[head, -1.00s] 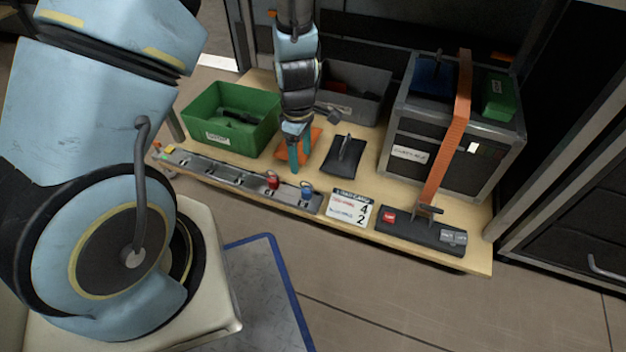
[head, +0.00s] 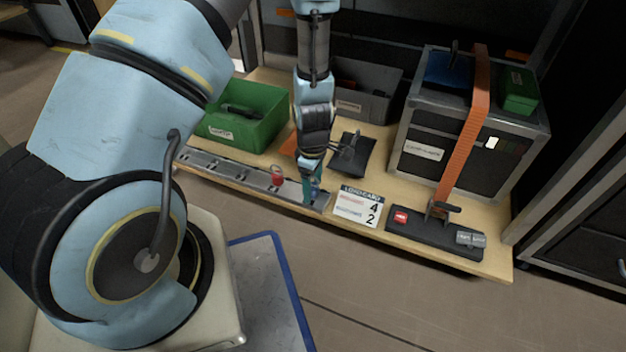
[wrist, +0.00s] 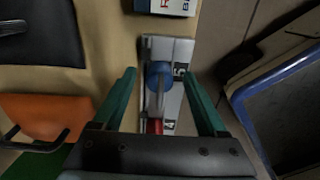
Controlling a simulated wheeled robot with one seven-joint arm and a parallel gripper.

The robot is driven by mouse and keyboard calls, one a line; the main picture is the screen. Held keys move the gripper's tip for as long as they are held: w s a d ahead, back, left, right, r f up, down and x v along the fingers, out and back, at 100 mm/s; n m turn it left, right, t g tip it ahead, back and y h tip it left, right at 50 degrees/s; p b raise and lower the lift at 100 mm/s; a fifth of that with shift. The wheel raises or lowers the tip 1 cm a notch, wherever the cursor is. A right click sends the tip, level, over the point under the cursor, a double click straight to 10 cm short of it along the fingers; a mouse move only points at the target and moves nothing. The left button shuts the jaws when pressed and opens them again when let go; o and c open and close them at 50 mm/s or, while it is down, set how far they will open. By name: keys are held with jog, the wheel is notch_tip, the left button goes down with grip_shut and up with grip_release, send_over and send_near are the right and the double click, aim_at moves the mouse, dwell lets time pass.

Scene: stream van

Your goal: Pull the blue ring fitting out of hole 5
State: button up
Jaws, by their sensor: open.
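The blue ring fitting (wrist: 158,72) stands in the grey rail (wrist: 181,50) beside the printed 5 in the wrist view. My gripper (wrist: 159,76) is open, with one teal finger on each side of the fitting and gaps between. In the head view my gripper (head: 312,192) is low over the right end of the rail (head: 228,172) and mostly hides the blue fitting. I cannot tell how far the fingertips are above the rail.
A red fitting (head: 277,176) stands in the rail close to the left, by the printed 4. A load card (head: 358,206) lies just right of the rail. A green bin (head: 240,125), a black pouch (head: 352,153) and a strapped case (head: 440,150) stand behind.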

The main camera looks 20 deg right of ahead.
jog(key=shift+f, duration=0.15)
grip_shut()
dwell(1.1)
